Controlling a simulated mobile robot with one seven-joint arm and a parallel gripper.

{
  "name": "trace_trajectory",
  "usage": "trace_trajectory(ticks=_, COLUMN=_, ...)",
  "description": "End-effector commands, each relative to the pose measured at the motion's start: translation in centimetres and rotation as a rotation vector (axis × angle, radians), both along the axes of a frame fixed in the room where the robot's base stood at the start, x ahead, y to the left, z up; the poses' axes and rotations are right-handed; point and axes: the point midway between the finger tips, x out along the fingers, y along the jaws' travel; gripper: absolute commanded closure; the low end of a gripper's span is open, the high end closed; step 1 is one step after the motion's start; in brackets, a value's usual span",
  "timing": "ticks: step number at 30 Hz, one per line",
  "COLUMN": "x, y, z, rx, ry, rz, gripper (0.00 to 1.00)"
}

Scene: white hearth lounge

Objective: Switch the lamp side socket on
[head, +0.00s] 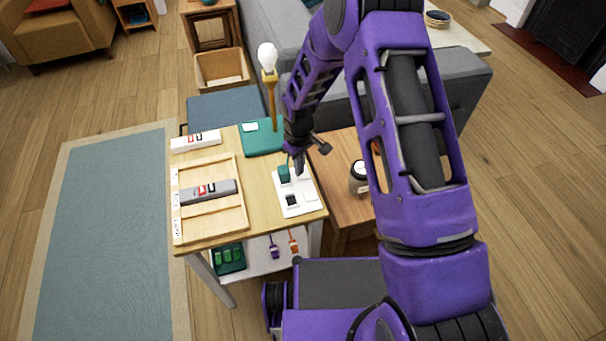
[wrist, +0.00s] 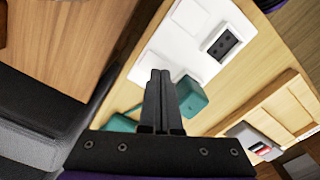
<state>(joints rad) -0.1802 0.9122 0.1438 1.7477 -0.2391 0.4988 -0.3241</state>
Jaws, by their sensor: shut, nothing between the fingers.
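A white socket panel (head: 309,208) lies on the wooden table at its right edge; it also shows in the wrist view (wrist: 158,61). It has a black outlet (head: 291,200), also in the wrist view (wrist: 221,44), and a teal plug (head: 284,174) sits at its far end, also in the wrist view (wrist: 192,98). Pale switch areas lie beside the outlets; their positions are unclear. The lamp (head: 271,100) has a yellow stem, a teal base and a white bulb; I cannot tell whether it is lit. My gripper (head: 300,171) is shut and empty over the panel's far end, beside the plug; its fingers (wrist: 160,85) hide part of the panel.
A wooden tray (head: 232,218) holds a grey power strip (head: 222,191). A white strip (head: 193,142) lies behind it. A dark jar (head: 359,179) stands on the lower side table (head: 337,160) at right. A grey sofa (head: 460,82) stands behind my arm.

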Motion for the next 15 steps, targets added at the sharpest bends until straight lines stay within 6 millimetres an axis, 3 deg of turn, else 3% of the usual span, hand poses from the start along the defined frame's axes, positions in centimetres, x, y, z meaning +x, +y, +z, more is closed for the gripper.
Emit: trace_trajectory(ticks=15, x=0.01, y=-0.01, z=-0.86, rx=0.000, ry=0.000, rz=0.000, gripper=1.00)
